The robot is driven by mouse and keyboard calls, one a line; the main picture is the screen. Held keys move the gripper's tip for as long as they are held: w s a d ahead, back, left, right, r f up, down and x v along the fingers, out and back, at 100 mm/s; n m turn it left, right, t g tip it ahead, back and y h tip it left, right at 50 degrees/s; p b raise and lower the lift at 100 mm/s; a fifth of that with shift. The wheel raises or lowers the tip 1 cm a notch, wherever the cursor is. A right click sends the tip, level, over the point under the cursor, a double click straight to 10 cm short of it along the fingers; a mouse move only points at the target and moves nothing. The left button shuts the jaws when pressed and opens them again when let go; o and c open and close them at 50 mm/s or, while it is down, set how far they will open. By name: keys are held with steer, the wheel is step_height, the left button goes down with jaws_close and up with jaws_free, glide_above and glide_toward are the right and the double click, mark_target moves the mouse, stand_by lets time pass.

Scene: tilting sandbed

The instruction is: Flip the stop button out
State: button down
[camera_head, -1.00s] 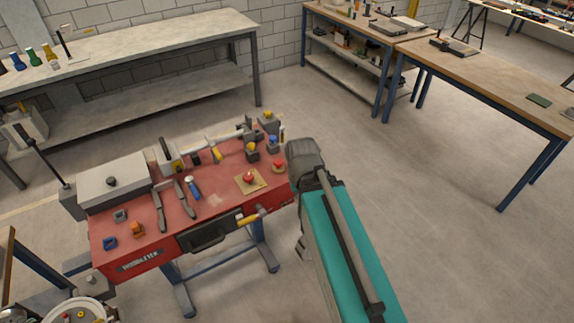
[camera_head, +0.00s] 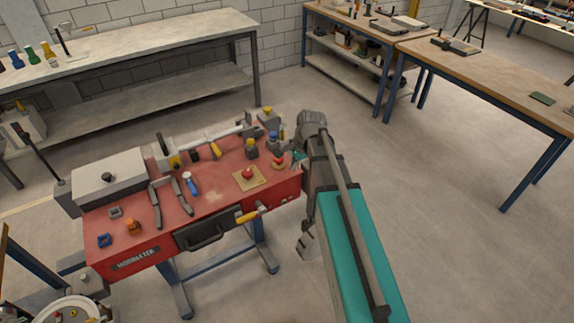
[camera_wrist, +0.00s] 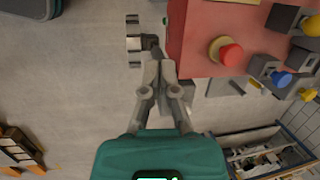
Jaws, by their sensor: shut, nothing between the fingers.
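A red round stop button with a yellow ring (camera_head: 278,163) sits near the right end of the red workbench (camera_head: 215,200). In the wrist view, a red button on a yellow disc (camera_wrist: 231,54) stands right of and above my fingers, apart from them. A second red button on a square tan plate (camera_head: 248,174) lies just left of it in the head view. My gripper (camera_wrist: 161,68) is shut and empty, its fingertips beside the bench edge. In the head view its teal body shows partly at the bench's right end, and the fingertips are hard to make out.
Blue-topped (camera_head: 272,137) and yellow-topped (camera_head: 251,144) fittings stand close behind the buttons. A yellow-handled part (camera_head: 248,215) sticks out from the bench front. Hand tools and a grey box (camera_head: 108,180) fill the left. Bare floor lies right of the bench.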

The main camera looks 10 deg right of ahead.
mark_target(283, 165)
steer(key=w+d+f+m+y+b, duration=0.1)
steer(key=w+d+m, duration=0.1)
steer(key=w+m, duration=0.3)
steer(key=w+d+m+t+y+b, duration=0.1)
steer(key=w+d+m, duration=0.1)
steer(key=w+m, duration=0.3)
steer(key=shift+w+f+b, duration=0.3)
steer(key=shift+w+f, duration=0.05)
steer(key=shift+w, duration=0.25)
steer(key=shift+d+f, duration=0.1)
steer(key=b+x, duration=0.9)
steer(key=shift+w+f, duration=0.15)
steer(key=shift+f, duration=0.2)
steer(key=shift+r+p, duration=0.9)
steer(key=shift+p, duration=0.05)
steer(key=shift+r, duration=0.1)
